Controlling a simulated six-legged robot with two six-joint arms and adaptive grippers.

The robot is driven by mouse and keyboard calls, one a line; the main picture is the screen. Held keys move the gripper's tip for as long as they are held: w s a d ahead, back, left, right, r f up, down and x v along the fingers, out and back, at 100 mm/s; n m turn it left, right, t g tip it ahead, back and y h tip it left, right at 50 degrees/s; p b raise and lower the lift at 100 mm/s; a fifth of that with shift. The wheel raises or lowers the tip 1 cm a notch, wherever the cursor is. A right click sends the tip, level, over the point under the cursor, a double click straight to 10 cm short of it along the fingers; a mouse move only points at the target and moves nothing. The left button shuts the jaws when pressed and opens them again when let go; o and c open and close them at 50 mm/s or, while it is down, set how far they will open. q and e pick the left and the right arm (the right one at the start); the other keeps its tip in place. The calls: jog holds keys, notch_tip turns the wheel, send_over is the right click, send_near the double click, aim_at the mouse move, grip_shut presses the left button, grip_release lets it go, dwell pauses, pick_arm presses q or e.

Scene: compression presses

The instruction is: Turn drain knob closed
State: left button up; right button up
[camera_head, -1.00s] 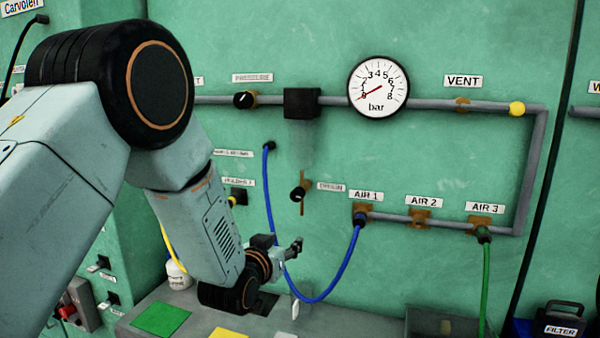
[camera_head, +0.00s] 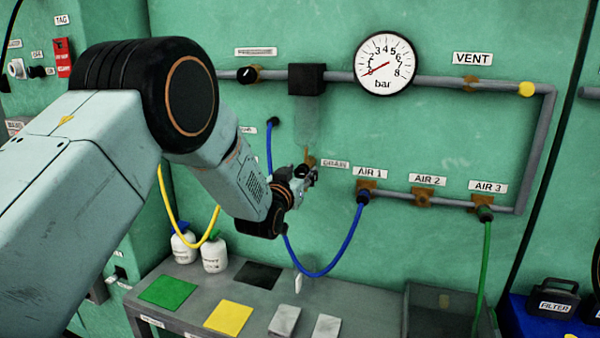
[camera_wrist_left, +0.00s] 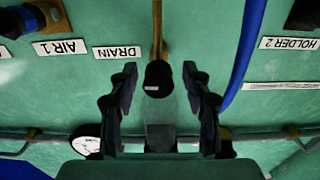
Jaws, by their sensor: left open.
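The drain knob is a small black knob on a brass stem on the green wall, beside the DRAIN label (camera_head: 335,164). In the left wrist view, which is upside down, the knob (camera_wrist_left: 158,78) sits between the two fingers of my left gripper (camera_wrist_left: 160,85), with a gap on each side. In the head view my left gripper (camera_head: 311,177) is at the knob and partly hides it; the brass stem (camera_head: 310,157) shows just above. The left gripper is open, and I see no contact with the knob. My right gripper is not in view.
A blue hose (camera_head: 330,262) hangs from AIR 1 (camera_head: 368,172) close below the gripper. A black box (camera_head: 307,79) and gauge (camera_head: 385,64) are on the pipe above. A grey table (camera_head: 370,300) with coloured squares stands below. Two white bottles (camera_head: 214,254) stand at its left.

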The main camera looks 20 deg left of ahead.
pick_arm(q)
jog(key=shift+w+d, duration=0.1)
jog(key=shift+d, duration=0.05)
jog(key=shift+r, duration=0.15)
jog(key=c, duration=0.7)
grip_shut()
